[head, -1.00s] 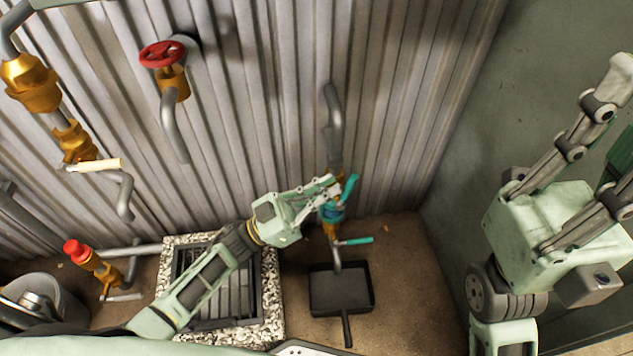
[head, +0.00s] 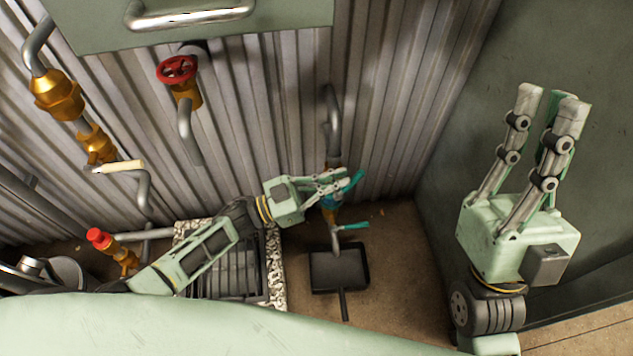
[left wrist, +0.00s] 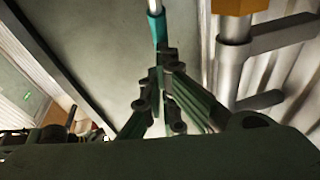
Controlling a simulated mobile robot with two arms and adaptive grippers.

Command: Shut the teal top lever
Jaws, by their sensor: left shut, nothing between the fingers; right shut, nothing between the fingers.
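The teal top lever (head: 352,183) sits on the right-hand pipe's upper valve (head: 332,201) and slants up to the right. A second teal lever (head: 351,226) points right lower on the same pipe. My left gripper (head: 343,180) is shut and empty, its tips right beside the top lever; I cannot tell whether they touch. In the left wrist view a teal-sleeved metal lever (left wrist: 156,28) is just beyond the shut fingers (left wrist: 163,58), which partly overlap its end. My right gripper (head: 546,97) is shut and empty, raised at the right, far from the valves.
A dark pan (head: 338,270) lies on the floor under the pipe. A grate (head: 240,275) with a stone rim is left of it. A red handwheel (head: 177,68), a cream lever (head: 120,166) and a red cap (head: 99,236) are on other pipes. A green panel (head: 240,30) crosses the top.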

